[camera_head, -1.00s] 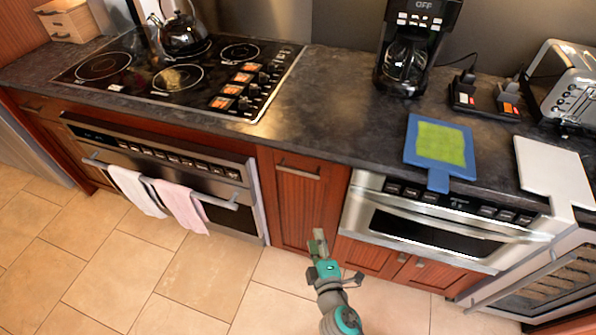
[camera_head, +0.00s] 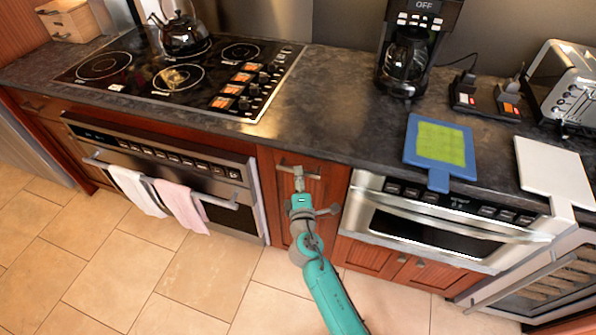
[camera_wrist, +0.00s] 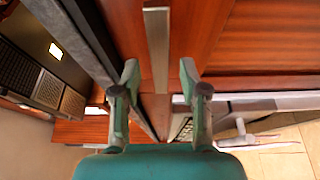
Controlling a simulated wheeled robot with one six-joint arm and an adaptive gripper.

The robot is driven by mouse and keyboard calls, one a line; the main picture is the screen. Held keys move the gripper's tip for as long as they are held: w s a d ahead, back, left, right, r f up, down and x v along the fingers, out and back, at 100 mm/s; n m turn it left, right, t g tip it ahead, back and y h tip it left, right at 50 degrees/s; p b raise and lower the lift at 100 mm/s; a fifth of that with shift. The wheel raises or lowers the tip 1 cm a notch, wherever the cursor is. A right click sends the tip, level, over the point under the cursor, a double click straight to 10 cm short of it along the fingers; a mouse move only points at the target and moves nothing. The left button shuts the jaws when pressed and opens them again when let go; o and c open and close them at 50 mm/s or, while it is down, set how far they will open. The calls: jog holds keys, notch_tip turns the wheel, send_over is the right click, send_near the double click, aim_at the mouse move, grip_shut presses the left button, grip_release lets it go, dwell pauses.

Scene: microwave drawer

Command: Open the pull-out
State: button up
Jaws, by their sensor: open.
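The pull-out is a narrow reddish-wood cabinet front (camera_head: 330,195) between the oven and the microwave drawer. It looks shut, flush below the counter. Its horizontal metal bar handle (camera_head: 313,176) is near the top. My gripper (camera_head: 298,174) is at the handle, partly covering its middle in the head view. In the wrist view my gripper (camera_wrist: 158,78) is open, one finger on each side of the handle's line. The handle (camera_wrist: 157,45) shows as an upright bar there, its lower end between the fingertips. No finger visibly touches it.
The oven (camera_head: 165,165) with a white towel (camera_head: 136,190) and a pink towel (camera_head: 181,205) is on the left. The microwave drawer (camera_head: 430,228) is on the right. The dark counter (camera_head: 330,110) overhangs above. Tiled floor (camera_head: 190,275) in front is clear.

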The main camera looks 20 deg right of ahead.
jog(key=shift+x, duration=1.5)
grip_shut()
